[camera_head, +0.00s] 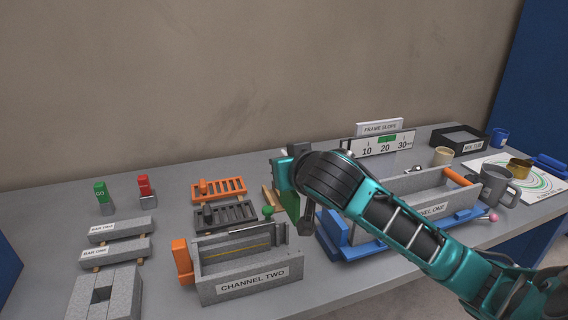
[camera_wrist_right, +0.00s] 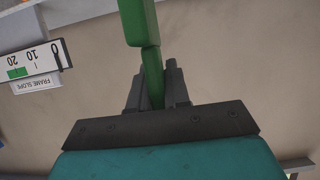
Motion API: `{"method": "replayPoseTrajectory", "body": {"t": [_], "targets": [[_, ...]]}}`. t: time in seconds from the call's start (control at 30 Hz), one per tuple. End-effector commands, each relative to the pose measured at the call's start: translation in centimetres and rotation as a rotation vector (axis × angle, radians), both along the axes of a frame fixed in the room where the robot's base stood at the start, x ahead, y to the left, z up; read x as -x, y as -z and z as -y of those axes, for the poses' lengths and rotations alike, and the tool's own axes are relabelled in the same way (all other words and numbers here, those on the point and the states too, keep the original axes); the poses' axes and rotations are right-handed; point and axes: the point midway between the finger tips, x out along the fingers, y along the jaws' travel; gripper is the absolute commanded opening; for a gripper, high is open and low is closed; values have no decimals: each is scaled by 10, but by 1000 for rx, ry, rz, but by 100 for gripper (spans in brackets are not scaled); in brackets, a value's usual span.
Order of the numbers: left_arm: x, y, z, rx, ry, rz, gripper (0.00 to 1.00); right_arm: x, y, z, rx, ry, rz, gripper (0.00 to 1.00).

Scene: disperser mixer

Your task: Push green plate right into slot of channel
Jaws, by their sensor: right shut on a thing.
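My right gripper (camera_head: 303,208) is low over the table, between channel two and channel one, and partly hidden by its own arm. In the wrist view it (camera_wrist_right: 157,92) is shut on the green plate (camera_wrist_right: 141,22), which sticks out past the fingertips. The plate (camera_head: 289,203) shows as a thin green piece beside the gripper in the head view. The grey channel two (camera_head: 252,288) is left of and nearer than the gripper. The grey channel one (camera_head: 391,189) is to the right, partly covered by my arm. I cannot tell whether the plate touches either channel. My left gripper is not in view.
A green knob (camera_head: 268,211) stands near channel two. Orange (camera_head: 219,190) and dark (camera_head: 226,215) slotted racks lie behind it. Grey bars (camera_head: 123,229) are at left. A blue frame (camera_head: 333,231) is under channel one. A mug (camera_head: 497,186) and a slope scale (camera_head: 381,145) are at right.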

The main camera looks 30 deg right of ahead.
Motion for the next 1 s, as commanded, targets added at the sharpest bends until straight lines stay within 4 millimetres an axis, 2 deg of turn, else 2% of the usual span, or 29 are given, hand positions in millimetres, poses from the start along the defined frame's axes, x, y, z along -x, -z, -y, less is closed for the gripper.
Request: {"method": "replayPoseTrajectory", "body": {"t": [0.27,0.8,1.0], "targets": [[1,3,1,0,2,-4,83,0,3,0,-1,-1,1,0],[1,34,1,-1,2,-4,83,0,50,0,1,-1,0,0],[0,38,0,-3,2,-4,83,0,58,0,1,-1,1,0]]}}
